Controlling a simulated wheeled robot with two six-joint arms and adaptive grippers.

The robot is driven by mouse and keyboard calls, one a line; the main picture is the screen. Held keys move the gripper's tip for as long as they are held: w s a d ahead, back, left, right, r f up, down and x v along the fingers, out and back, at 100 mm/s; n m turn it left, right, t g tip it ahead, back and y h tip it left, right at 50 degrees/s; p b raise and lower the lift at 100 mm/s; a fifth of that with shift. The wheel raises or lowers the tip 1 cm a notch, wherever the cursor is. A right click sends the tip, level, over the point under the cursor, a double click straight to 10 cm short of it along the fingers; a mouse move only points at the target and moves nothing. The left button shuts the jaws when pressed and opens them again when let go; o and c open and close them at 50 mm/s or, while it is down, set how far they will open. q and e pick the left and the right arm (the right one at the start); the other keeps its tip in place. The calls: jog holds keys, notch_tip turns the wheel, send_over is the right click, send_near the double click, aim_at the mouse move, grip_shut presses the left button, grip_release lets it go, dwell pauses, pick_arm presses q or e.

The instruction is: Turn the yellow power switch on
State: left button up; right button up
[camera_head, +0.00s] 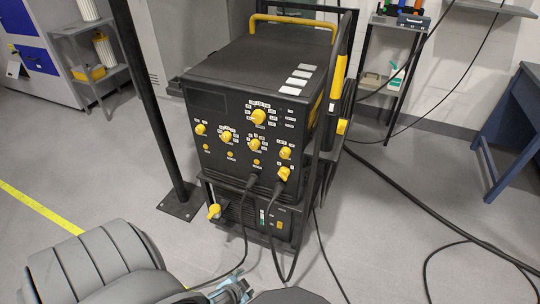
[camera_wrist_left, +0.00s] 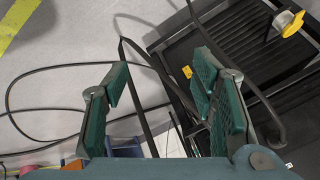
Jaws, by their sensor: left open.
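A black machine (camera_head: 225,105) on a cart carries several yellow knobs on its front panel. A yellow rotary switch (camera_head: 214,210) sticks out at the lower left of the unit below it. In the left wrist view a yellow knob (camera_wrist_left: 287,23) on a round silvery base shows at the upper right; it appears to be this lower switch. My left gripper (camera_wrist_left: 160,70) is open and empty, with the knob apart from it, to the right of its fingers. In the head view only part of the left gripper (camera_head: 234,291) shows at the bottom edge. My right gripper is not in view.
Black cables (camera_head: 243,222) hang from the machine's front and run over the floor. A black post (camera_head: 150,95) with a floor plate stands just left of the machine. A blue workbench (camera_head: 510,110) is at the right. The floor at front left is open.

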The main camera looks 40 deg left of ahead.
pick_arm(q)
jog(key=w+a+r+m+t+y+b, duration=0.1)
jog(key=w+t+b, duration=0.1)
jog(key=w, duration=0.3)
jog(key=w+a+r+t+y+b, duration=0.1)
jog(key=w+b, duration=0.2)
jog(key=w, duration=0.2)
jog(key=t+y+b, duration=0.3)
jog(key=t+b, duration=0.4)
send_near(283, 177)
jog(key=x, duration=0.9)
jog(key=shift+w+a+f+b, duration=0.15)
jog(key=shift+w+b, duration=0.1)
jog(key=shift+b, duration=0.15)
jog(key=shift+w+a, duration=0.2)
jog(key=shift+w, duration=0.15)
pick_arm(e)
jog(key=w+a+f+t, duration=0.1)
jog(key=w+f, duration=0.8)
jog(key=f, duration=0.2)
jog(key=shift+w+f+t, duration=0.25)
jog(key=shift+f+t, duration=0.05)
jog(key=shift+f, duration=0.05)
pick_arm(q)
jog(key=c, duration=1.1)
